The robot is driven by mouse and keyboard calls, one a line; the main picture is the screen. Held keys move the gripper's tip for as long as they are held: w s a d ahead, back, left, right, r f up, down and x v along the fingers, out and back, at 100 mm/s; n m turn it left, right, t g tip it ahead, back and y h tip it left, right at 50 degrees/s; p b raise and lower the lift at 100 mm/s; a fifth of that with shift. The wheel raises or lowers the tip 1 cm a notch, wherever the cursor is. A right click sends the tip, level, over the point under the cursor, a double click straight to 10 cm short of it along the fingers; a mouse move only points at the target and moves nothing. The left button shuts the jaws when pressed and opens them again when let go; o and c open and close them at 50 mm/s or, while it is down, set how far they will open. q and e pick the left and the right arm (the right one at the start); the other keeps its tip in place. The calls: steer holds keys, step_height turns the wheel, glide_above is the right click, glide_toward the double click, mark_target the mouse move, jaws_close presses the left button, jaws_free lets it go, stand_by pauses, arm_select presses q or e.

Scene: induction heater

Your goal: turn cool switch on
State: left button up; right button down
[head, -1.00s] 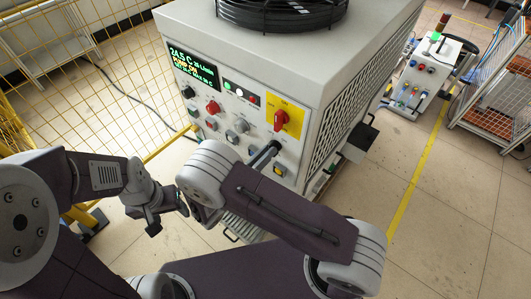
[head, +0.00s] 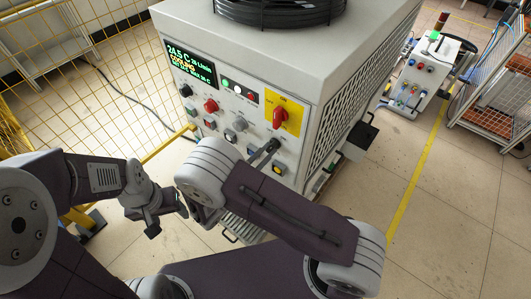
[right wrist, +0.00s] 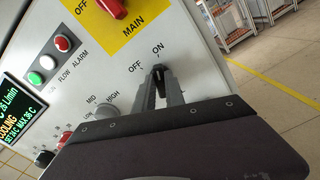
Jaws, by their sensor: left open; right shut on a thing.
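The cool switch is a black knob (right wrist: 158,74) between OFF and ON labels in the right wrist view, and its tip points up toward ON. My right gripper (right wrist: 160,94) is shut on this knob, one finger on each side. In the head view the right gripper (head: 265,152) reaches the front panel, and my arm link hides part of it. The heater's display (head: 192,64) reads COOLING in yellow, also in the right wrist view (right wrist: 20,112). My left gripper (head: 168,214) is open and empty, low in front of the machine and apart from it.
The red main switch (head: 279,118) on its yellow plate is just above the right gripper. Several other knobs and buttons cover the panel. A yellow mesh fence (head: 105,70) stands left.

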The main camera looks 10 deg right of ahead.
steer(key=shift+f+m, duration=0.1)
steer(key=shift+m, duration=0.4)
stand_by(0.3)
steer(key=c, duration=1.5)
jaws_free()
steer(key=shift+o, duration=0.5)
steer(key=shift+w+d, duration=0.15)
steer(key=shift+d, duration=0.05)
steer(key=shift+a, duration=0.2)
